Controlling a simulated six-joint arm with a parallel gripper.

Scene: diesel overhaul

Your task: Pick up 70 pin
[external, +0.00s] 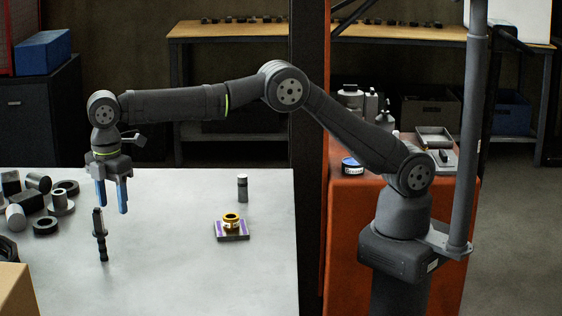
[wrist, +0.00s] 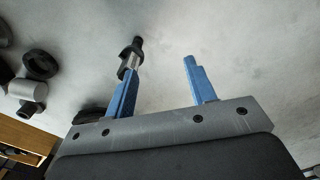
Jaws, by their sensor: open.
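My gripper (external: 112,209) is open and empty, fingers pointing down over the table. In the wrist view the gap between the fingers (wrist: 160,72) shows bare table, and the pin lines up with the left finger rather than the gap.
Several dark and grey rings and cylinders (external: 45,225) cluster at the table's left. A small grey cylinder (external: 242,188) stands to the right, behind a gold ring (external: 231,219) on a purple-edged block (external: 231,234). A cardboard box (external: 15,292) is at front left. The front middle is clear.

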